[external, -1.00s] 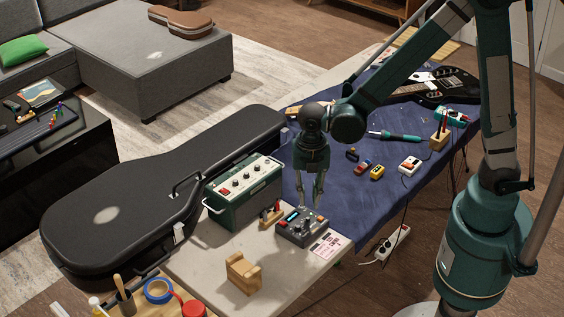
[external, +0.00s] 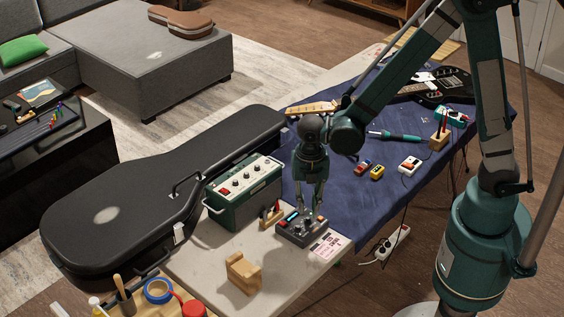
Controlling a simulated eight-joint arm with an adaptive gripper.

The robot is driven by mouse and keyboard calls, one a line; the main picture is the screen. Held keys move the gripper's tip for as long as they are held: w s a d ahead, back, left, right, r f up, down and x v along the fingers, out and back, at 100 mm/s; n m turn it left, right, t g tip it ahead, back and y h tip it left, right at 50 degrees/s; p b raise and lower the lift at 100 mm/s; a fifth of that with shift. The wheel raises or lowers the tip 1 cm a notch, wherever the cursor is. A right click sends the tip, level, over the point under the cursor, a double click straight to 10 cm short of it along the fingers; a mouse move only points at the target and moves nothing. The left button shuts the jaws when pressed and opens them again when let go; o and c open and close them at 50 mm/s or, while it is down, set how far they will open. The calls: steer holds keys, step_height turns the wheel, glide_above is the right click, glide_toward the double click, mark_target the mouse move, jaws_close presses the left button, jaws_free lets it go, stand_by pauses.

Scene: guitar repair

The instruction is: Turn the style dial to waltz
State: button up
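A small dark grey box (external: 290,231) with knobs and a lit blue display sits near the front edge of the light tabletop. The dials on top are too small for me to read their labels or settings. My gripper (external: 308,211) points straight down over the back part of this box. Its two fingers are apart, with their tips close to the knobs. Whether they touch a knob, or have one between them, I cannot tell. The fingers hide part of the box's top.
A green amplifier-like box (external: 245,194) stands left of the grey box, with a small wooden holder (external: 271,216) between them. A printed card (external: 328,246) lies right of it, and a wooden stand (external: 243,272) is in front.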

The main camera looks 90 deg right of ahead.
mark_target(308, 218)
steer(key=shift+f+b, duration=0.35)
steer(key=shift+f, duration=1.55)
steer(key=shift+c, duration=0.3)
jaws_close()
